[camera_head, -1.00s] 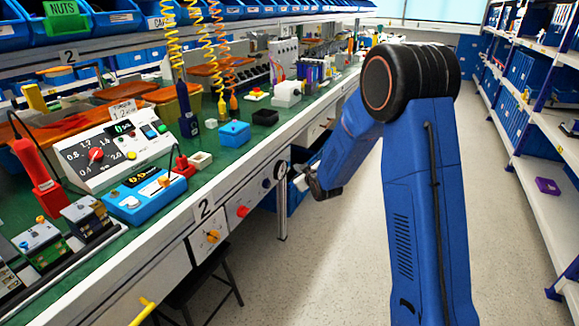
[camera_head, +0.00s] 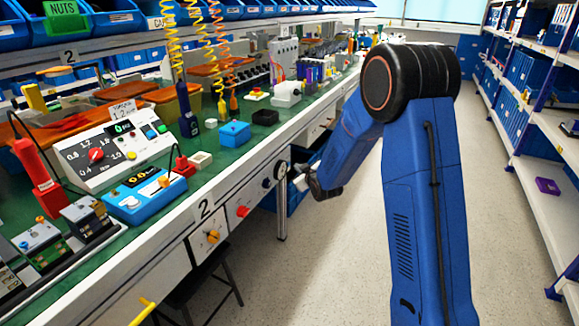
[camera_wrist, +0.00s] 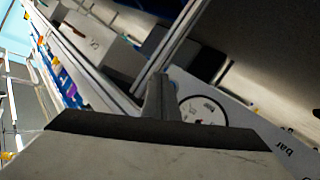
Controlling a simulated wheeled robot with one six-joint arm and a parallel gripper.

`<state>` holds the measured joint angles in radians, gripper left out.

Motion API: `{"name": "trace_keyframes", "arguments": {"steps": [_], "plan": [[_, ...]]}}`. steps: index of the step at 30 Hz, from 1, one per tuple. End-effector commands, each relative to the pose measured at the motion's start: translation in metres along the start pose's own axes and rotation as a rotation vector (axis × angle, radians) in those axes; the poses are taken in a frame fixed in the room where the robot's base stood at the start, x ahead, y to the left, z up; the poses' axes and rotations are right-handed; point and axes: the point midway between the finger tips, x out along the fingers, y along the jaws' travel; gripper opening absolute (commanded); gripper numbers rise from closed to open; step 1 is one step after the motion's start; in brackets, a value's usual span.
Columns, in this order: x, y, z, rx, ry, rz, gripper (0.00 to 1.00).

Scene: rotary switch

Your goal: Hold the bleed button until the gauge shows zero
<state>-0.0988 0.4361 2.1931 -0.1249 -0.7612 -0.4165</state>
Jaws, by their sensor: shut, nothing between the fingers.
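The round gauge (camera_head: 280,170) is on the front panel under the bench edge. It also shows in the wrist view (camera_wrist: 208,108) as a white dial with a dark rim, partly covered by my gripper. Its needle reading is too small to make out. "bar" is printed on the pale panel beside it. My gripper (camera_head: 299,183) is shut and empty, just right of the gauge in the head view. In the wrist view my gripper (camera_wrist: 160,90) points at the panel close beside the dial. I cannot make out the bleed button, or whether my fingers touch it.
A black stool (camera_head: 205,280) stands under the bench. The aisle floor (camera_head: 335,260) is clear toward the shelves (camera_head: 545,190).

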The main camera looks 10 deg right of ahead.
Motion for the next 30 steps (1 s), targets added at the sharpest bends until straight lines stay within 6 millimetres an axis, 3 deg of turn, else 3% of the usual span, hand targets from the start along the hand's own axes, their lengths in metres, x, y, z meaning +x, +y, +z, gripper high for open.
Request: {"name": "trace_keyframes", "arguments": {"steps": [30], "plan": [[0.0058,-0.0041,-0.0047,0.000,0.000,0.000,0.00]]}}
